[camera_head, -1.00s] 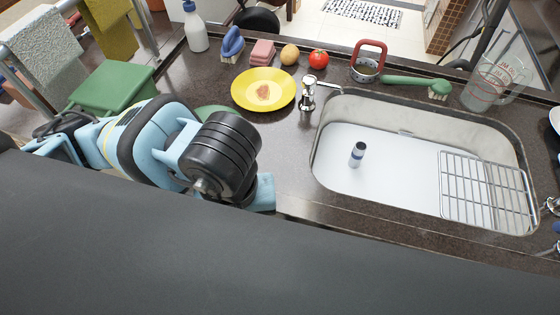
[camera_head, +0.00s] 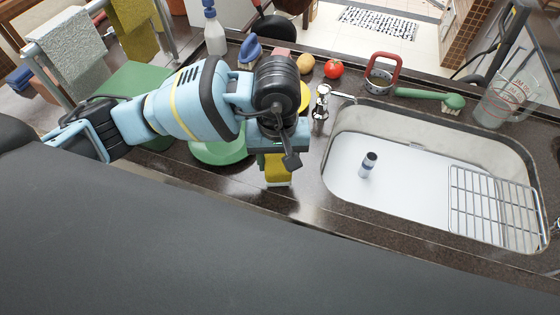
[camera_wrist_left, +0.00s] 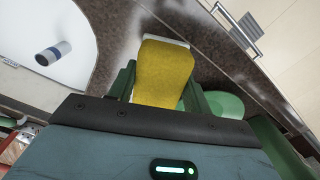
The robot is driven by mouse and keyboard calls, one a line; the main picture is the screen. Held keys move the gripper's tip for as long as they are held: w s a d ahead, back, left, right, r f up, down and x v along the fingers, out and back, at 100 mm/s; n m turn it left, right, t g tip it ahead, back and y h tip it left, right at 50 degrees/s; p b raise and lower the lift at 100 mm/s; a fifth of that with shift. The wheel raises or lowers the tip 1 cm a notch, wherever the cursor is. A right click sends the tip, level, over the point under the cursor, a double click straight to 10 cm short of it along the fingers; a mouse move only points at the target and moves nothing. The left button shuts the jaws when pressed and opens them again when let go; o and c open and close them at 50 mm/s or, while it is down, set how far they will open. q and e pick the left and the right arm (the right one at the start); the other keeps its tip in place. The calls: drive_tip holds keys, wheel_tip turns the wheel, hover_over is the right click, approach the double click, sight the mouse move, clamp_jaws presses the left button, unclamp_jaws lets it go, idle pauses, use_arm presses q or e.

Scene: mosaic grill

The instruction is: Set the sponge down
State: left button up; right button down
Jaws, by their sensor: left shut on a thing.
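The sponge (camera_head: 277,170) is yellow with a pale layer along its lower end. My left gripper (camera_head: 275,158) is shut on it, left of the sink, over the dark counter's front part. In the left wrist view the sponge (camera_wrist_left: 163,75) sticks out between the green fingers (camera_wrist_left: 158,98), its pale edge farthest from the gripper. I cannot tell whether the sponge touches the counter. My right gripper is not in view.
The sink (camera_head: 410,195) with a wire rack (camera_head: 495,205) lies to the right, a small cylinder (camera_head: 368,165) inside it. The faucet (camera_head: 320,105) stands close right of my gripper. A green plate (camera_head: 218,153) lies left. A yellow plate (camera_head: 305,97) is mostly hidden behind my arm.

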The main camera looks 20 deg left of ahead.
sight(280, 164)
use_arm(q)
drive_tip(key=shift+w, duration=0.45)
drive_tip(key=shift+w, duration=0.1)
drive_tip(key=shift+w, duration=0.3)
drive_tip(key=shift+f, duration=1.85)
drive_tip(key=shift+f, duration=0.1)
drive_tip(key=shift+f, duration=0.1)
drive_tip(key=o, duration=1)
drive_tip(key=shift+o, duration=0.2)
wheel_tip(280, 164, up, 12)
drive_tip(key=shift+r, duration=0.2)
